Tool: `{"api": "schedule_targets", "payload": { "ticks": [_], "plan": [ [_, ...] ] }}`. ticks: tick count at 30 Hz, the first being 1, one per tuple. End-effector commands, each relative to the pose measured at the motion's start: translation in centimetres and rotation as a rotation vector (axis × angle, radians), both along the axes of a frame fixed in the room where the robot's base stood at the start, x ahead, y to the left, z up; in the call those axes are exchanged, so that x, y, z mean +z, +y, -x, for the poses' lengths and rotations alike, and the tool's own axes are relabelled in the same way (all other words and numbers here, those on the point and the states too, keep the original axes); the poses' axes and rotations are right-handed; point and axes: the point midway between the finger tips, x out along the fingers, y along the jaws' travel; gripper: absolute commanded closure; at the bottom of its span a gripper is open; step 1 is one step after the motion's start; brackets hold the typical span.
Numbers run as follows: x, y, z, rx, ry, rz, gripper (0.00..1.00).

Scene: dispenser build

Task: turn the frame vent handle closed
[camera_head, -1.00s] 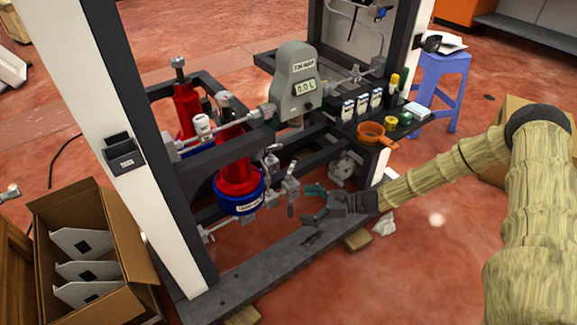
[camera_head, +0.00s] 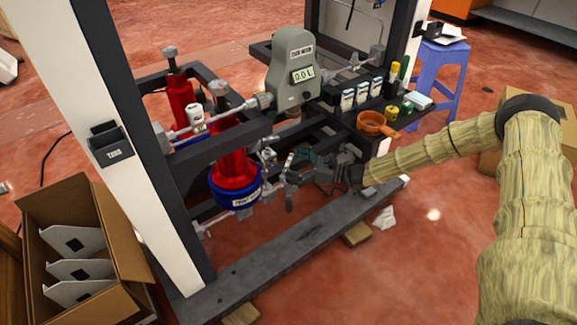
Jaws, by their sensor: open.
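My gripper (camera_head: 299,166) reaches in from the right, low inside the dark frame. Its jaws are open, one finger teal and one grey. They point left at a cluster of small grey valves and fittings (camera_head: 267,160) beside the lower red cylinder. A small grey lever (camera_head: 288,160), which looks like the vent handle, stands at the fingertips. It appears to lie between or just in front of the jaws; I cannot tell whether they touch it. Which valve is the frame vent, and its exact angle, are too small to read.
The red cylinder (camera_head: 233,165) with a blue collar stands left of the valves. The grey meter (camera_head: 293,70) sits above. The frame's bottom beam (camera_head: 270,262) runs below my gripper.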

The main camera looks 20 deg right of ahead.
Motion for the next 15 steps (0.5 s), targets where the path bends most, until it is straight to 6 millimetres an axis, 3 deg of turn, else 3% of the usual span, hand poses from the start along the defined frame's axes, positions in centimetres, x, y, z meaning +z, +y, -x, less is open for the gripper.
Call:
{"api": "schedule_targets", "payload": {
  "ticks": [6, 15],
  "plan": [
    [0.0, 1.4, -0.9, 0.0, -0.001, 0.001, 0.0],
    [0.0, 1.6, -1.0, 0.0, -0.001, 0.001, 0.0]
  ]
}}
